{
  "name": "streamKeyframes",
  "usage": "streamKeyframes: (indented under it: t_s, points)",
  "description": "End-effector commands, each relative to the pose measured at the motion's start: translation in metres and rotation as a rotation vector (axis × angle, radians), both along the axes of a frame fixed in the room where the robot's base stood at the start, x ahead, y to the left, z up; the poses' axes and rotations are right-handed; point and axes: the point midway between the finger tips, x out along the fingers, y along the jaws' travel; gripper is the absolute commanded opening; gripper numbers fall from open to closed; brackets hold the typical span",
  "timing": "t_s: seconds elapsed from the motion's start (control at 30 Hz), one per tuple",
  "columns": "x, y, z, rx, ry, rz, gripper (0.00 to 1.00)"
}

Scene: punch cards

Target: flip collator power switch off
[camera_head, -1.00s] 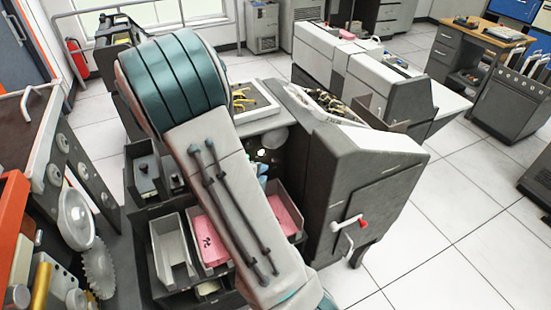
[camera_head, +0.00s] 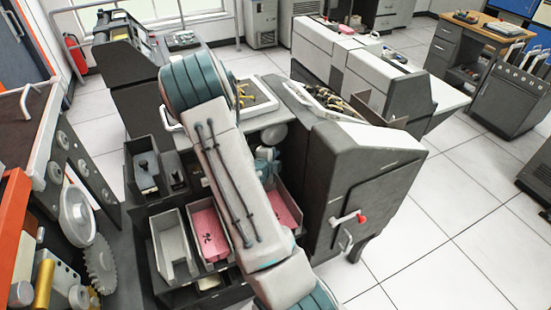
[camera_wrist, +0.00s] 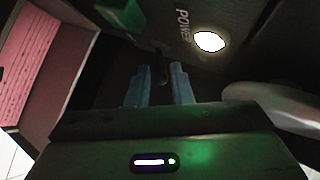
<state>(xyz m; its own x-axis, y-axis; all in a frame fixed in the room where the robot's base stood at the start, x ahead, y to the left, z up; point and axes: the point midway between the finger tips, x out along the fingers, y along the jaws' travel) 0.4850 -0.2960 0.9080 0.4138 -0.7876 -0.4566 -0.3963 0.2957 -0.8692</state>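The collator (camera_head: 385,170) is the dark grey machine right of my arm in the head view. In the wrist view, a small dark switch lever (camera_wrist: 159,62) stands on a dark panel beside the printed word POWER and a round lamp (camera_wrist: 209,41) lit white. My gripper (camera_wrist: 160,72) has its two blue fingers apart, with the lever between or just beyond their tips. I cannot tell whether either finger touches it, or which way the switch is set. In the head view my gripper (camera_head: 267,160) is small, near the collator's inner side, and the switch does not show.
Pink cards (camera_head: 207,232) lie in trays beneath my arm and show in the wrist view (camera_wrist: 48,60). A green block (camera_wrist: 122,14) and a pale rounded part (camera_wrist: 270,105) are close to my gripper. A red-tipped handle (camera_head: 348,218) sticks out from the collator's front.

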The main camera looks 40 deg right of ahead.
Motion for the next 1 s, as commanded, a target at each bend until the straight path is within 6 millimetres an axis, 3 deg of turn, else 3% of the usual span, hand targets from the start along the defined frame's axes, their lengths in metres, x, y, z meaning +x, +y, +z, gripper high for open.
streamKeyframes:
  t_s: [0.37,0.43,0.47,1.0]
  points:
    - [0.003,-0.005,-0.003,0.001,-0.001,0.0,0.2]
    - [0.003,-0.005,-0.003,0.0,0.0,0.001,0.03]
    - [0.003,-0.005,-0.003,0.0,0.0,0.001,0.0]
    - [0.001,-0.004,-0.013,-0.024,-0.098,0.001,0.0]
